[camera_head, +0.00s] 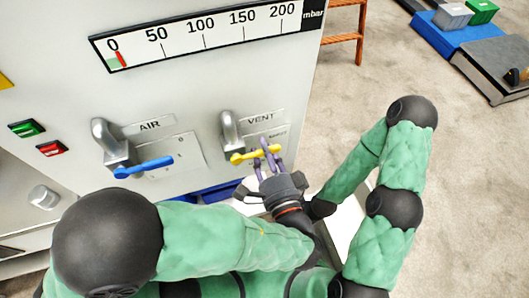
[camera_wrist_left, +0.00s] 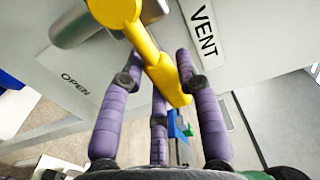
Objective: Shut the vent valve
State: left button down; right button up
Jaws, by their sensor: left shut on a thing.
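The vent valve is a grey pipe fitting (camera_head: 229,128) with a yellow lever (camera_head: 240,158) on the white panel, under the VENT label. The lever lies roughly crosswise, its free end to the right. My left gripper (camera_head: 266,158), with purple fingers, is shut on the lever near that end. In the left wrist view the yellow lever (camera_wrist_left: 150,55) runs between the fingers of my left gripper (camera_wrist_left: 165,95), and an OPEN marking (camera_wrist_left: 75,84) shows at left. My right arm bends down at the right; its gripper is not clearly visible behind my left wrist.
Left of the vent, the AIR valve has a blue lever (camera_head: 145,167), also roughly crosswise. A pressure gauge (camera_head: 200,35) above has its red pointer near 0. Green (camera_head: 27,128) and red (camera_head: 52,148) buttons sit at left. Open floor (camera_head: 460,160) lies to the right.

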dwell(0.4)
pick_arm(q)
jog(key=c, duration=0.9)
grip_release()
jog(key=shift+o, duration=0.2)
